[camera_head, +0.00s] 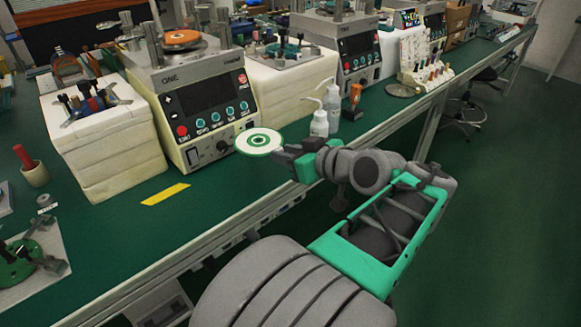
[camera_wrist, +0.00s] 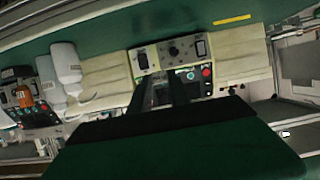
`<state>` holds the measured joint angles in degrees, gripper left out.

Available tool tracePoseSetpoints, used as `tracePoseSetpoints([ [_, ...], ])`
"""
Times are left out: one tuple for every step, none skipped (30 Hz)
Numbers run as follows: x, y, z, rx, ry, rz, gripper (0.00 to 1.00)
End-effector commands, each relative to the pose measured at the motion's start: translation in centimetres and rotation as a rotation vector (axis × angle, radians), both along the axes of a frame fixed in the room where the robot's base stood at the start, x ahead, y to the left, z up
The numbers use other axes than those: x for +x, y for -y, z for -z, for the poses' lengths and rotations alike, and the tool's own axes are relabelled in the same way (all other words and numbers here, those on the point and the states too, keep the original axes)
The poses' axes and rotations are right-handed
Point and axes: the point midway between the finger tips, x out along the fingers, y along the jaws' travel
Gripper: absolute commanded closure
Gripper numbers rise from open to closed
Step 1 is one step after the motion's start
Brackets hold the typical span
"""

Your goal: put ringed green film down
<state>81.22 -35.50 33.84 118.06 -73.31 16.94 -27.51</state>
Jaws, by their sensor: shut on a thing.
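The ringed green film (camera_head: 258,141) is a flat white disc with green rings. In the head view it is held roughly level at the front edge of the green bench, in front of the lapping machine with the dark screen (camera_head: 207,97). My gripper (camera_head: 282,154) is shut on the film's right edge, and the rest of the disc sticks out to the left. In the wrist view my gripper's dark fingers (camera_wrist: 174,88) point toward the machine's front panel. I cannot make out the film in that view.
White blocks (camera_head: 105,145) stand left of the machine.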

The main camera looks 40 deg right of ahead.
Motion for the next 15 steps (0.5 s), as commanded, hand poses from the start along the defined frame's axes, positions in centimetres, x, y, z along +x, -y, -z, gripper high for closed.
tracePoseSetpoints([
  [0.7, 1.2, 1.0, 0.007, -0.001, -0.005, 1.00],
  [1.2, 1.9, 1.4, 0.007, 0.000, -0.005, 1.00],
  [1.7, 2.9, 2.0, 0.006, -0.001, -0.005, 1.00],
  [2.1, 3.7, 2.3, 0.006, -0.001, -0.006, 1.00],
  [2.5, 4.5, 2.7, 0.007, -0.001, -0.006, 1.00],
  [2.8, 5.2, 3.9, 0.007, -0.001, -0.005, 1.00],
  [3.1, 5.6, 4.7, 0.009, -0.002, -0.005, 1.00],
  [3.3, 6.1, 5.3, 0.008, -0.001, -0.005, 1.00],
  [3.6, 6.7, 6.0, 0.005, -0.001, -0.004, 1.00],
  [3.8, 7.2, 6.5, 0.005, -0.001, -0.003, 1.00],
  [4.0, 7.5, 6.9, 0.005, -0.001, -0.003, 1.00],
  [4.1, 7.8, 7.3, 0.003, -0.001, -0.004, 1.00],
  [4.2, 8.0, 7.5, 0.002, 0.000, -0.004, 1.00],
  [4.3, 8.2, 7.7, 0.002, 0.000, -0.005, 1.00],
  [4.4, 8.4, 8.0, 0.003, 0.000, -0.004, 1.00],
])
